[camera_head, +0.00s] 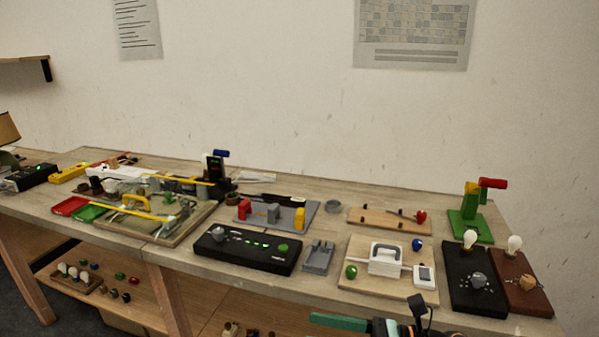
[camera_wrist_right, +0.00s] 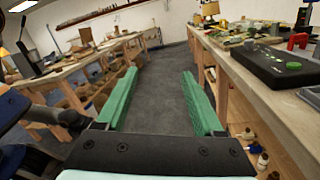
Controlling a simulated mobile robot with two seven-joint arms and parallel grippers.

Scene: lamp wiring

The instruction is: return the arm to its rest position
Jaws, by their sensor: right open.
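My right gripper (camera_wrist_right: 160,76) shows in the right wrist view with its two green fingers spread wide apart and nothing between them. Beyond the fingers is the grey floor of the aisle. In the head view, part of my right gripper (camera_head: 338,322) shows at the bottom edge, a green finger pointing left in front of the workbench (camera_head: 330,280). The rest of that arm is mostly cut off by the frame. My left gripper is in neither view.
A black control box (camera_head: 247,249), a white-handled unit on a wooden board (camera_head: 384,260) and two bulb bases, black (camera_head: 473,280) and brown (camera_head: 527,285), stand along the bench front. The bench edge runs close on the right in the wrist view; the aisle floor (camera_wrist_right: 160,60) is clear.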

